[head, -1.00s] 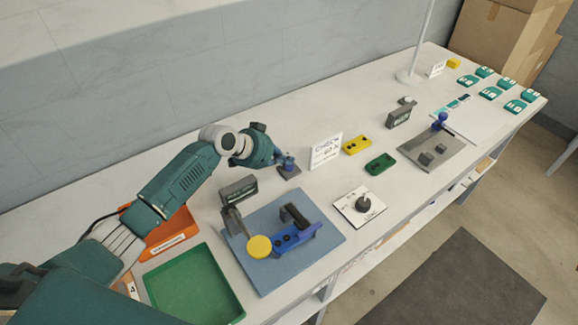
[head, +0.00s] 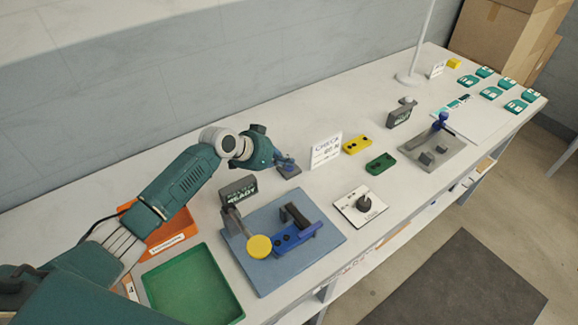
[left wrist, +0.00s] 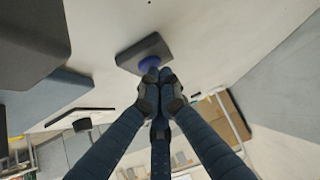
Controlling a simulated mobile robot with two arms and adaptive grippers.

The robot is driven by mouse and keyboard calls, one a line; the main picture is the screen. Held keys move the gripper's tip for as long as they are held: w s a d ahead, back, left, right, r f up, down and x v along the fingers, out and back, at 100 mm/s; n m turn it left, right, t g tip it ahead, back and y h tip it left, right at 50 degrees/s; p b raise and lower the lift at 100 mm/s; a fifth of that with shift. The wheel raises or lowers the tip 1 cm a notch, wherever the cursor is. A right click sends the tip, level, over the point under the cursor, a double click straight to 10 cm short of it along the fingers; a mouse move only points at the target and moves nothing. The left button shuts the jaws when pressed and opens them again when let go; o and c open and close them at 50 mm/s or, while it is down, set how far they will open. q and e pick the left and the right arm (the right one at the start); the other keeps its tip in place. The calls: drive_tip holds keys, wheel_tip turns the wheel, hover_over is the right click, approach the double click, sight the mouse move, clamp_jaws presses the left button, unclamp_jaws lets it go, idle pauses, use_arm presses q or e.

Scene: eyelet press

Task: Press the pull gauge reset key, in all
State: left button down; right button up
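A small dark grey block (head: 290,172) with a blue button on top stands on the bench behind the blue press mat. In the left wrist view the block (left wrist: 137,53) shows ahead of my fingers, and part of its blue button (left wrist: 149,63) shows at their tips. My left gripper (head: 286,163), also in the left wrist view (left wrist: 160,76), has its fingers drawn together at the button. They appear to touch it, but they hide most of it. A display behind the grey plate with the blue lever (head: 400,117) carries small text. My right gripper is not in view.
The eyelet press (head: 282,238) sits on a blue mat, with a display reading READY (head: 240,190) behind it. A CHECK card (head: 326,150), yellow (head: 357,145) and green (head: 380,163) pieces and a dial plate (head: 352,215) stand to the right. Green (head: 235,302) and orange trays lie left.

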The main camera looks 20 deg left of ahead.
sight(286, 168)
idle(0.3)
use_arm(q)
drive_tip(key=shift+r+p, duration=0.8)
drive_tip(key=shift+r, duration=0.05)
wheel_tip(286, 168, up, 5)
drive_tip(key=p, duration=0.4)
drive_tip(key=shift+r, duration=0.1)
idle(0.4)
drive_tip(key=shift+s+f, duration=0.1)
drive_tip(key=shift+f, duration=0.1)
